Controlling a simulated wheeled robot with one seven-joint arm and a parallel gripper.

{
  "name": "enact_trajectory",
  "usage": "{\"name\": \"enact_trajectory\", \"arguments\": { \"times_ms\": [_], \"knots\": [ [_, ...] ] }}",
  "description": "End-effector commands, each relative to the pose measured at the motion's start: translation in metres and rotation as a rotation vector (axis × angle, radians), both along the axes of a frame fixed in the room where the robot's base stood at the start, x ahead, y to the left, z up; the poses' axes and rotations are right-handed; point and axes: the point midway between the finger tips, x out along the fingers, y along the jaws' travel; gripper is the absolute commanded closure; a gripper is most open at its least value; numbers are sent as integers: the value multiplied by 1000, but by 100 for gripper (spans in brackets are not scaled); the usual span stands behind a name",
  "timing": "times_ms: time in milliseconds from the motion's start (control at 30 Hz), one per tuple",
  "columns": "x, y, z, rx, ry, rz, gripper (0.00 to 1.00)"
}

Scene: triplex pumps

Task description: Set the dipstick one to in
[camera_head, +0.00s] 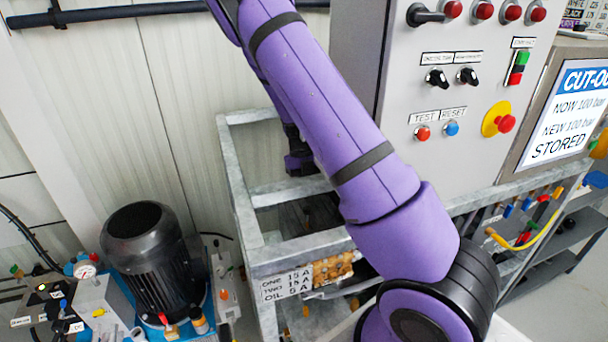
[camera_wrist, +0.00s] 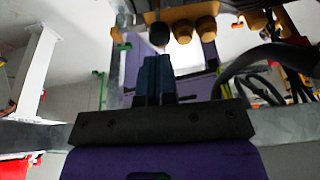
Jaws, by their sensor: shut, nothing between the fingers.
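I cannot make out dipstick one for certain in either view. At the lower left of the head view are small fittings beside a black finned motor (camera_head: 150,260), including an orange and white cap (camera_head: 199,320), but none is clearly a dipstick. My gripper (camera_wrist: 154,62) shows in the wrist view with its dark blue fingers together and nothing between them. A dark round-ended piece (camera_wrist: 158,34) is just beyond the fingertips; I cannot tell if they touch. In the head view my arm crosses the middle and its fingers are not clearly visible.
A grey control cabinet (camera_head: 455,185) stands at the right. A galvanised frame (camera_head: 247,205) with a label plate (camera_head: 287,284) stands below my arm. Tan cylinders (camera_wrist: 207,28) hang near the fingertips, and black cables (camera_wrist: 255,70) are at the right. A pressure gauge (camera_head: 86,270) is at the left.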

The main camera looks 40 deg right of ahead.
Motion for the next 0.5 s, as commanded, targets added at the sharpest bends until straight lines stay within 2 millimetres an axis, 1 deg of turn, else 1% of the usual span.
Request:
{"name": "enact_trajectory", "arguments": {
  "times_ms": [33, 200, 333, 500],
  "knots": [
    [-3, 0, -9, 0, 2, -1, 100],
    [-9, 2, -29, 1, 2, 0, 100],
    [-11, 3, -37, 0, 0, 0, 100],
    [-11, 3, -40, 1, -1, 1, 100]
  ]
}}
